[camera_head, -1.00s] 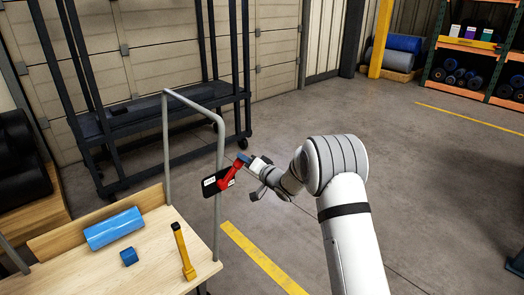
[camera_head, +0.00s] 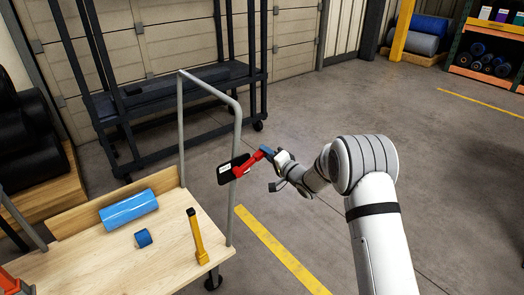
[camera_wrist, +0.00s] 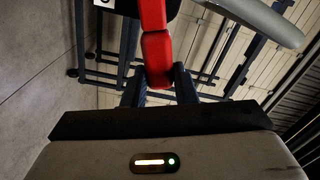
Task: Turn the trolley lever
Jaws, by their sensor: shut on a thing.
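The trolley lever (camera_head: 246,168) is a red bent handle on a black plate (camera_head: 228,171) with a white label. The plate sits on the grey tube frame (camera_head: 233,190) of the trolley (camera_head: 150,245). My gripper (camera_head: 266,153) is at the outer end of the lever, to the right of the frame. In the wrist view, the red lever (camera_wrist: 154,45) comes down from the top and its end lies between the two dark fingers (camera_wrist: 158,88) of my gripper, which is shut on it. The fingertips are partly hidden by the lever.
A dark rack (camera_head: 180,100) stands behind.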

